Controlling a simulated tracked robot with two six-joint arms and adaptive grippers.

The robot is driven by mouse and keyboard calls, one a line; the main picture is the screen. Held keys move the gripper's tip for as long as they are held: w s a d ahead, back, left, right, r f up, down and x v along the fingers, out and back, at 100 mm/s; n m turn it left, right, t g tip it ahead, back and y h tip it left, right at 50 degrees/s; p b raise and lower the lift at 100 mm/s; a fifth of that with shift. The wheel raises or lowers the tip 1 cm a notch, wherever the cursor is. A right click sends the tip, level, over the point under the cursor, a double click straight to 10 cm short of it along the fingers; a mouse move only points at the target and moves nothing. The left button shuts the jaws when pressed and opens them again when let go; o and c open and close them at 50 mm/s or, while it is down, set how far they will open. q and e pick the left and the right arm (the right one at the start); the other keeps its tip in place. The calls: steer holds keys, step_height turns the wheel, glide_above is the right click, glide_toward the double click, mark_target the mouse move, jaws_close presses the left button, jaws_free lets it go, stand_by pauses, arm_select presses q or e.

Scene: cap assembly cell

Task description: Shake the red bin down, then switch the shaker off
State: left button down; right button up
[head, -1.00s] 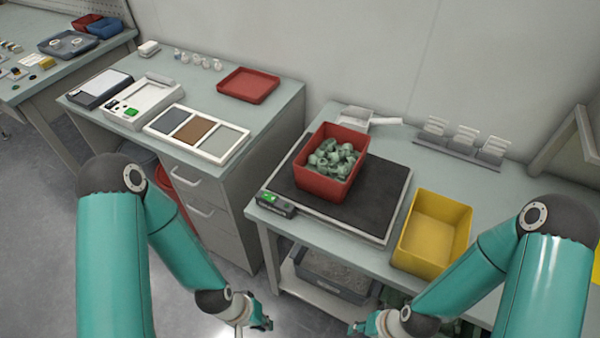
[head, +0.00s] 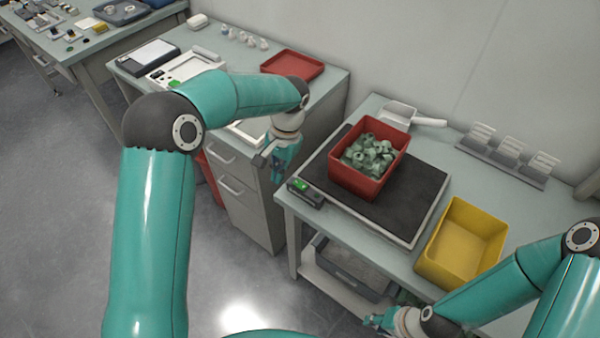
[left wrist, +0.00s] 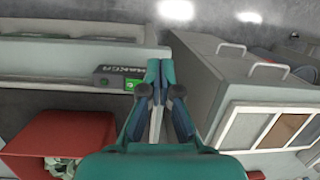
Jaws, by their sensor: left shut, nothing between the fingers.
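The red bin (head: 356,181), full of grey-green parts (head: 368,155), stands on the dark plate of the shaker (head: 412,206). The shaker's control box (head: 308,197) with a lit green switch (head: 301,185) is at the plate's left front corner. My left gripper (head: 279,176) is shut and empty, just left of and above the control box, apart from it in the head view. In the left wrist view the shut fingertips (left wrist: 160,66) point beside the box (left wrist: 118,72) and its green switch (left wrist: 130,86); the red bin (left wrist: 75,130) is at lower left. My right gripper (head: 374,320) is low, by the bench front; its fingers are unclear.
A yellow bin (head: 455,262) stands right of the shaker. A white scoop (head: 398,114) lies behind it. The drawer cabinet (head: 240,205) with a red tray (head: 292,65) is left, across a gap. A grey crate (head: 350,268) sits on the lower shelf.

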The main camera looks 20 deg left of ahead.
arm_select(q)
step_height(320, 180, up, 5)
steer(key=t, duration=0.1)
glide_above(296, 182)
steer(key=s+a, duration=0.1)
steer(key=a, duration=0.1)
steer(key=shift+m+t, duration=0.4)
steer(key=shift+t, duration=0.3)
steer(key=d+r, duration=0.3)
steer(key=d, duration=0.1)
steer(key=shift+w, duration=0.25)
steer(key=shift+f, duration=0.1)
steer(key=f+p, duration=0.1)
steer(key=f, duration=0.3)
steer(key=a+f+p, duration=0.1)
steer(key=f, duration=0.4)
steer(key=f+p, duration=0.1)
steer(key=f, duration=0.3)
steer(key=shift+w+a+f, duration=0.2)
steer(key=shift+a+f, duration=0.1)
steer(key=shift+f, duration=0.05)
